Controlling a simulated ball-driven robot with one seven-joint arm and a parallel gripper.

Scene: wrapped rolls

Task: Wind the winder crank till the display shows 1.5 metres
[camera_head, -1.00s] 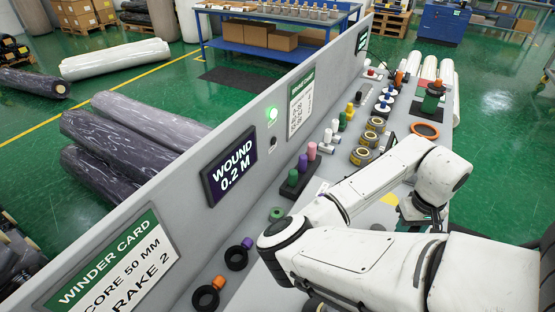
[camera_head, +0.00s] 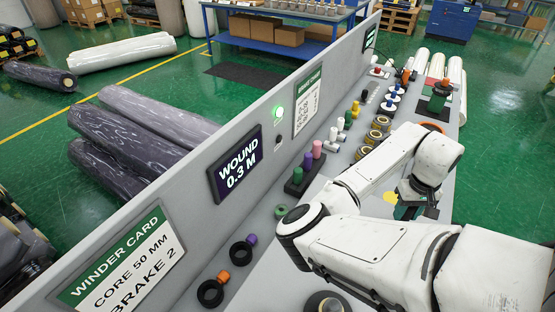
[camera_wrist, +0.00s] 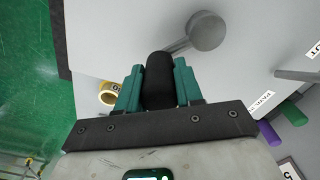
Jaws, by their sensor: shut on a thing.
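The display (camera_head: 236,163) on the panel reads "WOUND 0.3 M". A green lamp (camera_head: 278,112) is lit above it. In the wrist view, my gripper (camera_wrist: 159,80) has its green fingers closed on the black handle (camera_wrist: 159,82) of the winder crank. The grey crank arm (camera_wrist: 186,42) runs from beside the handle to a round grey hub (camera_wrist: 207,31) at the upper right. In the head view, my white arm hides the crank, and only part of my gripper (camera_head: 405,210) shows beneath it.
A winder card (camera_head: 125,262) reads "CORE 50 MM" and "BRAKE 2". Black rings, coloured cores (camera_head: 306,162) and several tape rolls (camera_head: 374,137) stand along the bench. Dark wrapped rolls (camera_head: 130,140) lie behind the panel.

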